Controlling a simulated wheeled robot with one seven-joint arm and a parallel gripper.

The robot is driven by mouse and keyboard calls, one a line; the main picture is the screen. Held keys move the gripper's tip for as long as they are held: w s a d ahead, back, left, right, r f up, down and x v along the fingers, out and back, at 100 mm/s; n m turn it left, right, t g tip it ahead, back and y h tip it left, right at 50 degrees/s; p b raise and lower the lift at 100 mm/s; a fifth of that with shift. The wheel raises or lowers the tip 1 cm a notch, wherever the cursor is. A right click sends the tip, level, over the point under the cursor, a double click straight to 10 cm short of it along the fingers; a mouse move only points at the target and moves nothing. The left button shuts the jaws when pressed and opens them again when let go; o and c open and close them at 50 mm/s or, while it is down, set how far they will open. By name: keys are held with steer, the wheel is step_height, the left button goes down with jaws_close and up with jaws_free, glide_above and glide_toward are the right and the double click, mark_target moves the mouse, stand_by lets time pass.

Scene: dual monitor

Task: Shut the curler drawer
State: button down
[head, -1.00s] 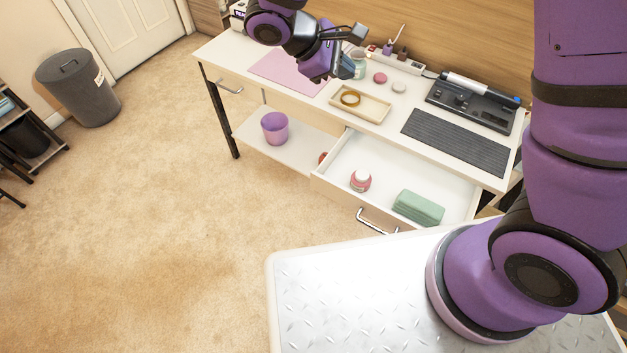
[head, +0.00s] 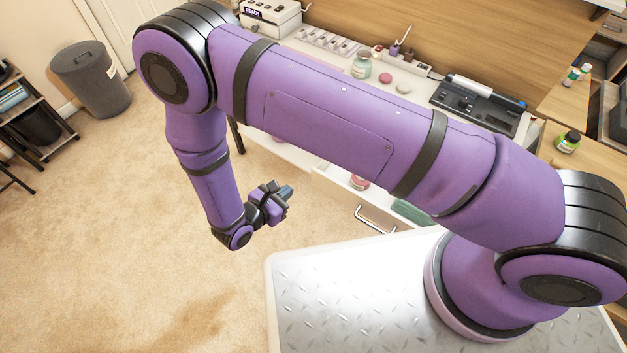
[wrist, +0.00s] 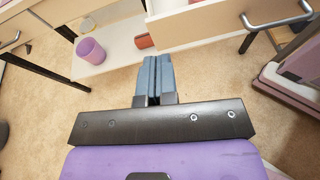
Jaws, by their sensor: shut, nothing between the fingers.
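An open drawer (head: 336,194) with a pale front and a metal bar handle (head: 375,219) sticks out of the desk. In the wrist view its front (wrist: 215,27) is at upper right, with the handle (wrist: 276,20). A pink jar (head: 359,182) and a green folded cloth (head: 411,211) inside are mostly hidden by my arm. My gripper (head: 286,191) is shut and empty, in the air in front of the desk, left of the drawer front and apart from it. Its blue-grey fingers (wrist: 154,62) show together in the wrist view, left of the handle.
A purple bin (wrist: 91,51) and a red-brown object (wrist: 145,41) sit on the desk's lower shelf. Another drawer handle (wrist: 11,40) is at far left. A dark desk leg (wrist: 45,70) stands there. Carpet is clear in front. A grey trash can (head: 91,78) stands farther left.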

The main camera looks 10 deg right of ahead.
step_height(320, 180, down, 4)
steer(key=s+n+t, duration=0.1)
steer(key=s+n, duration=0.1)
glide_toward(319, 175)
steer(key=x, duration=0.5)
steer(key=shift+d+f, duration=0.25)
steer(key=shift+w+d+y, duration=0.3)
steer(key=shift+w+d, duration=0.25)
steer(key=shift+w, duration=0.1)
steer(key=shift+d, duration=0.1)
steer(key=w+d, duration=0.6)
steer(key=w, duration=0.1)
steer(key=w+d, duration=0.6)
steer(key=d, duration=0.1)
steer(key=shift+w+d, duration=0.2)
steer(key=shift+w, duration=0.15)
